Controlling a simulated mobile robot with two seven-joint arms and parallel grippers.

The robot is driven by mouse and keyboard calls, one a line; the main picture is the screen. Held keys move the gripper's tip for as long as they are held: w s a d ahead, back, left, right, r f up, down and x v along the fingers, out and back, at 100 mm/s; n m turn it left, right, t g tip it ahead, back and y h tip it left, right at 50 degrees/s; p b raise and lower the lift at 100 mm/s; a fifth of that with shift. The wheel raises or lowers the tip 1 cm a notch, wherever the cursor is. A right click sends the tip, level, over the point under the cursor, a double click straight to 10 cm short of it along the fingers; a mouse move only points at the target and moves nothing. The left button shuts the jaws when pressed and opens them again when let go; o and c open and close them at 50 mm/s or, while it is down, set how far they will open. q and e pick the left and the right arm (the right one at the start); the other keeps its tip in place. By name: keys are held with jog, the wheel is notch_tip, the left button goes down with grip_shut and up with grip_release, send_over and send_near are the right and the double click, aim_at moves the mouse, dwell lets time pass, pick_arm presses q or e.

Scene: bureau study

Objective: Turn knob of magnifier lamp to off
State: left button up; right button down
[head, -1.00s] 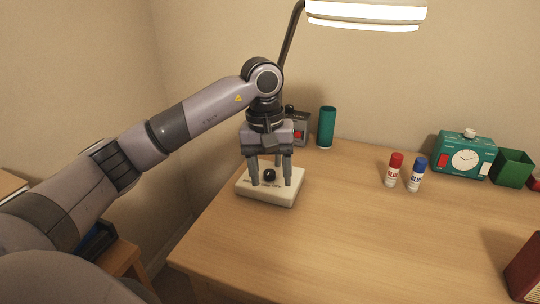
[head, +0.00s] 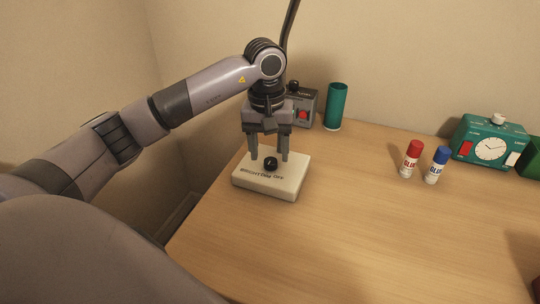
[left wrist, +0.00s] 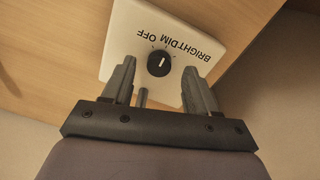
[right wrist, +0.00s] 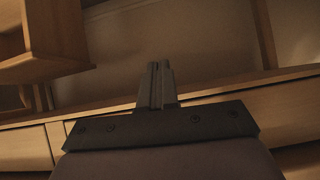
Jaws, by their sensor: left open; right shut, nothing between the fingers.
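The magnifier lamp's cream base (head: 270,184) sits on the desk's back-left part, with a black knob (head: 271,163) on top. In the left wrist view the knob (left wrist: 159,63) has a pale pointer mark, pointing roughly up the picture towards DIM. BRIGHT, DIM and OFF are printed upside down there, with OFF at the left. My left gripper (head: 269,158) is open above the base, its fingers on either side of the knob and apart from it. My right gripper (right wrist: 157,84) is shut and empty, away from the lamp. The lamp's shade is out of view.
Close behind the left gripper stand a grey box with a red button (head: 304,112) and a green cylinder (head: 336,107). The desk's middle (head: 330,220) is clear.

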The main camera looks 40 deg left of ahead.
pick_arm(q)
jog(key=shift+f, duration=1.1)
jog(key=shift+c, duration=0.6)
jog(key=c, duration=0.9)
jog(key=shift+c, duration=0.2)
jog(key=shift+r+n, duration=0.1)
jog(key=shift+n, duration=0.3)
jog(key=n, duration=0.3)
jog(key=shift+w+d+n, duration=0.1)
jog(key=shift+n, duration=0.3)
jog(key=n, duration=0.5)
jog(key=shift+p, duration=0.4)
jog(key=shift+n, duration=0.3)
